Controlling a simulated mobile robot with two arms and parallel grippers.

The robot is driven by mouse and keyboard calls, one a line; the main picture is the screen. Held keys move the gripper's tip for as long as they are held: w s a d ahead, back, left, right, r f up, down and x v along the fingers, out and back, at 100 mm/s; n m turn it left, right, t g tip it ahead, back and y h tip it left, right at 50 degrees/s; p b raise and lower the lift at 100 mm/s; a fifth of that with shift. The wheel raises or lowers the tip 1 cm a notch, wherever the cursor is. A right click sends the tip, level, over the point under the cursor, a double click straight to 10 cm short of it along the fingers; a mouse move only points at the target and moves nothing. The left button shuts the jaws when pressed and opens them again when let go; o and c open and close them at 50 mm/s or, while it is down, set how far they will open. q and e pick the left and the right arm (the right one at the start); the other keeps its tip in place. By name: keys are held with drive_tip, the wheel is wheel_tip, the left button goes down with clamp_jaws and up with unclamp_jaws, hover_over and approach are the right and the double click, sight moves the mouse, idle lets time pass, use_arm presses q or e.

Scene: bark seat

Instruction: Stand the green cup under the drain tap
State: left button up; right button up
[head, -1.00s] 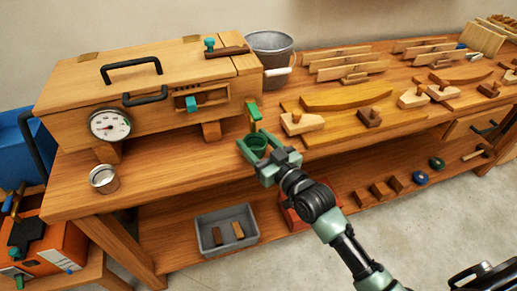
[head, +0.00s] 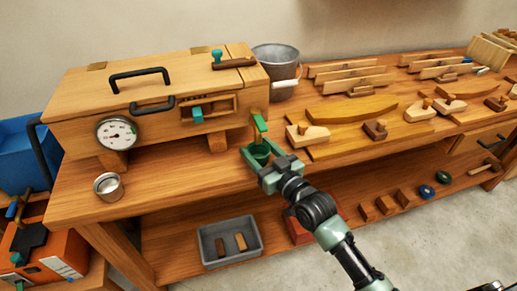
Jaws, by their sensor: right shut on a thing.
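The green cup (head: 260,153) stands upright at the front edge of the bench, just below the green drain tap (head: 260,123) on the right end of the wooden box. My right gripper (head: 258,158) is shut on the cup, with its fingers on either side of it. The fingers hide part of the cup's wall and its base, so I cannot tell whether it touches the bench top. The cup's rim is apart from the tap in the picture. My left gripper is not in view.
The wooden box (head: 85,112) with a dial and black handles fills the bench's left part. A metal cup (head: 108,187) stands in front of it. A bucket (head: 275,62) is behind the tap. Wooden planes (head: 307,135) lie to the right. A grey tray (head: 218,260) is on the lower shelf.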

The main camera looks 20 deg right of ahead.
drive_tip(key=shift+f, duration=0.1)
drive_tip(key=o, duration=1.5)
drive_tip(key=shift+c, duration=0.2)
